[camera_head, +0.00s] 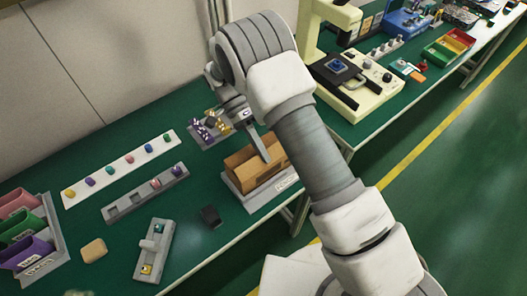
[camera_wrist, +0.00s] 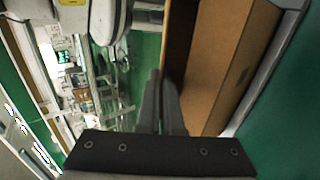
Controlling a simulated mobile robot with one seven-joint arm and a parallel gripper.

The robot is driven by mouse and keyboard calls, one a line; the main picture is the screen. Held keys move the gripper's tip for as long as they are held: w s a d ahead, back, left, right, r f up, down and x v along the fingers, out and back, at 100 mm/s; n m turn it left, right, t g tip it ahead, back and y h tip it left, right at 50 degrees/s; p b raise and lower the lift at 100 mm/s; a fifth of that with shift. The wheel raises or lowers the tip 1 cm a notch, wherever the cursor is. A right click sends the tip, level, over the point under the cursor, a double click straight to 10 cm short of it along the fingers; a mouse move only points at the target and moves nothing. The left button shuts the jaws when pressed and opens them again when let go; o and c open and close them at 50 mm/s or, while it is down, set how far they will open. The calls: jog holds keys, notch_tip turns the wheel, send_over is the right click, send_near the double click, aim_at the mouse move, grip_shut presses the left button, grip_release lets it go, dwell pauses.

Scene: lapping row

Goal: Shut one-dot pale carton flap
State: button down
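A tan-brown carton (camera_head: 240,163) sits in a pale grey holder (camera_head: 256,200) near the front edge of the green bench. Its top looks at least partly open. My arm hides its right side. I cannot make out a dot mark, or which panel is the flap. My gripper (camera_head: 266,160) points down at the carton's top, with nothing visible between its fingers. Contact with the carton cannot be told. In the wrist view, the fingers (camera_wrist: 163,82) are close together and look shut. The carton's tan wall (camera_wrist: 216,65) rises just right of them.
A grey tray of small purple and yellow parts (camera_head: 208,131) stands behind and left of the carton. A small black block (camera_head: 210,216) lies to its front left. A cream machine (camera_head: 365,95) stands on the right bench. Bare green bench lies left of the holder.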

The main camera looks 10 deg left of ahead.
jog(key=shift+a+f+g+h, duration=0.1)
jog(key=shift+f+g+h, duration=0.1)
jog(key=shift+g+h, duration=0.25)
dwell(0.3)
jog(key=c, duration=1.1)
grip_release()
jog(key=shift+o, duration=0.2)
jog(key=shift+r, duration=0.15)
